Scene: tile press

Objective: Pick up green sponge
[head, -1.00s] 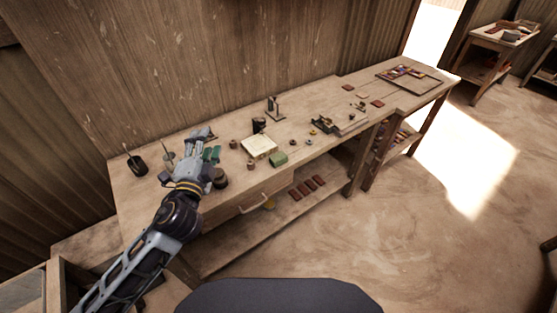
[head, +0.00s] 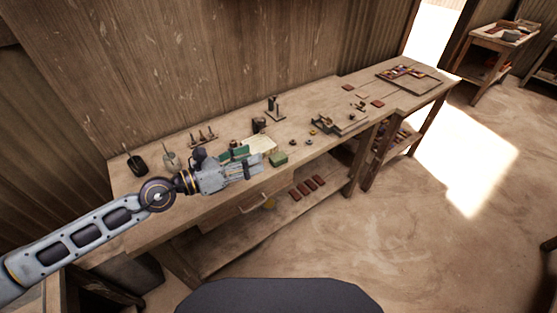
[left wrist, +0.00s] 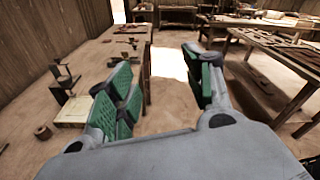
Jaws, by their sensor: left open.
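The green sponge (head: 278,159) is a small block lying on the workbench near its front edge in the head view. My left gripper (head: 256,163) points right along the bench, just left of the sponge in the picture. It is open, with green pads on its fingers, and holds nothing. The open fingers also show in the left wrist view (left wrist: 160,75), with no sponge visible between them. The height gap to the sponge is hard to judge. My right gripper is not in view.
The workbench (head: 215,208) carries a pale square block (head: 263,144) behind the gripper, a dark stand (head: 274,110) and a metal press-like tool (head: 327,122) farther right. Dark pots (head: 137,165) stand at the left end. Open floor (head: 400,220) lies in front.

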